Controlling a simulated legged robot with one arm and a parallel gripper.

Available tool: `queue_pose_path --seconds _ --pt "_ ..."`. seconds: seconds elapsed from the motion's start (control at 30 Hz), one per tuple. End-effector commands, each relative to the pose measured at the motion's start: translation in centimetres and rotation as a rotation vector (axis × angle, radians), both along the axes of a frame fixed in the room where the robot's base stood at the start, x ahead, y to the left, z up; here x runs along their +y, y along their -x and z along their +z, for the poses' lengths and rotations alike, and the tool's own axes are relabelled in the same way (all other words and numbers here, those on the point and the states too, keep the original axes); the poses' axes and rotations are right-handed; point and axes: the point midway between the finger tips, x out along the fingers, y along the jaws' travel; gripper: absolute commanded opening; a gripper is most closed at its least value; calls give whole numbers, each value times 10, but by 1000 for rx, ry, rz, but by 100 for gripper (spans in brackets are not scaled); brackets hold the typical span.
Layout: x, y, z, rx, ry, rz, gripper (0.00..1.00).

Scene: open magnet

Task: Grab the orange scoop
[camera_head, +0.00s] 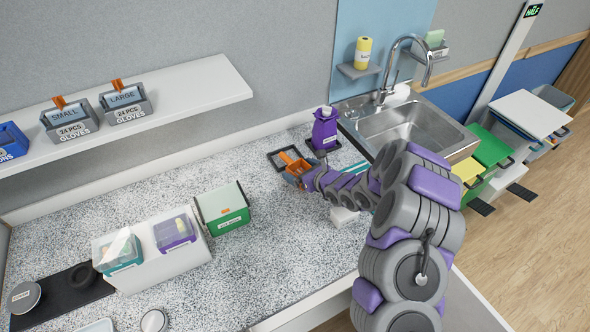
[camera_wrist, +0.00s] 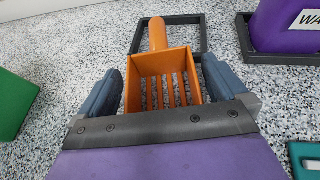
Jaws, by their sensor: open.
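The orange scoop (camera_wrist: 161,66) has a slotted basket and a short handle that points away from me in the wrist view. Its handle end lies over a dark square frame (camera_wrist: 198,30) on the speckled counter. My gripper (camera_wrist: 152,88) is open, with one grey finger on each side of the scoop's basket. I cannot tell whether the fingers touch it. In the head view the scoop (camera_head: 297,166) shows at the tip of my arm, by the dark frame (camera_head: 280,156), and my gripper (camera_head: 303,178) partly covers it.
A purple bottle (camera_head: 324,129) stands just right and behind the scoop. A green box (camera_head: 222,207) and a white stand with clear boxes (camera_head: 158,262) are to the left. The sink (camera_head: 405,125) is at the right. The front counter middle is clear.

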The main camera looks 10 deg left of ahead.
Motion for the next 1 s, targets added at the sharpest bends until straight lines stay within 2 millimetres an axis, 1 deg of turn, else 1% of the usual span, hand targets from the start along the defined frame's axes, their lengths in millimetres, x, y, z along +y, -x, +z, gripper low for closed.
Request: queue_pose_path --seconds 0.07,0.1,0.63,0.87,1.0 --pt "-1 0 0 -1 0 -1 100" --pt "-1 0 0 -1 0 -1 98" --pt "1 0 0 0 2 -1 48" --pt "1 0 1 0 2 -1 47" --pt "1 -1 14 -3 -1 -1 47"
